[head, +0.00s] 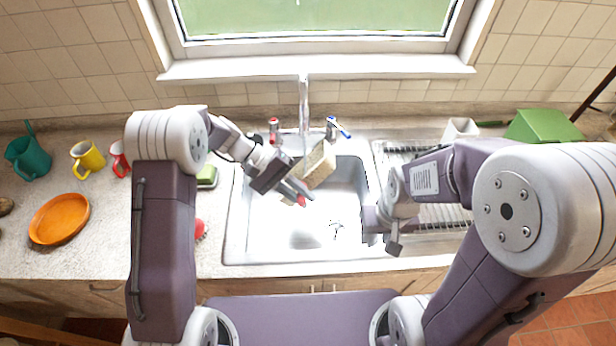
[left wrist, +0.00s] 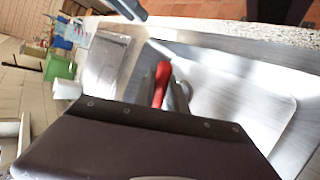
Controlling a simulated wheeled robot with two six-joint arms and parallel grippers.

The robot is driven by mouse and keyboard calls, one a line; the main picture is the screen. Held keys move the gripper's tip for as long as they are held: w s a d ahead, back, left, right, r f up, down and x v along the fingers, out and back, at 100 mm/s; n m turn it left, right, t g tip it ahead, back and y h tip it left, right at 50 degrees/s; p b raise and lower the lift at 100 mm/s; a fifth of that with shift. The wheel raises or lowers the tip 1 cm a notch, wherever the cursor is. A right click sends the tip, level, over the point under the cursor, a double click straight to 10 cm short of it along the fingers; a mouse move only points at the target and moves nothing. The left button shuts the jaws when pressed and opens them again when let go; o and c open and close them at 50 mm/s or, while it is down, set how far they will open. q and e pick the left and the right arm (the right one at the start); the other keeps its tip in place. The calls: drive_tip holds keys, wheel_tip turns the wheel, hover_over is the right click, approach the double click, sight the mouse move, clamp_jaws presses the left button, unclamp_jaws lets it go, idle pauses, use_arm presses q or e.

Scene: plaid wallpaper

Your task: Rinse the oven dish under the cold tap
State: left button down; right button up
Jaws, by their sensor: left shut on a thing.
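The blue-marked cold tap (head: 337,128) is at the back right of the spout. My right gripper (head: 393,246) hangs at the sink's right edge; its jaws are unclear.
The sink basin (head: 300,238) is light and looks empty. A red-marked tap (head: 274,130) is left of the spout. The drainer (head: 440,217) and green box (head: 541,127) are right. An orange dish (head: 45,222), yellow mug (head: 87,157) and red item (head: 200,229) are left.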

use_arm(q)
drive_tip(key=shift+w+a, duration=0.1)
drive_tip(key=shift+a, duration=0.05)
drive_tip(key=shift+s+d, duration=0.2)
drive_tip(key=shift+d, duration=0.3)
use_arm(e)
drive_tip(key=shift+f+b, duration=0.65)
drive_tip(key=shift+b, duration=0.05)
use_arm(q)
drive_tip(key=s+a, duration=0.3)
drive_tip(key=s, duration=0.5)
drive_tip(key=shift+s+a, duration=0.15)
drive_tip(key=shift+a, duration=0.15)
drive_tip(key=shift+r, duration=0.15)
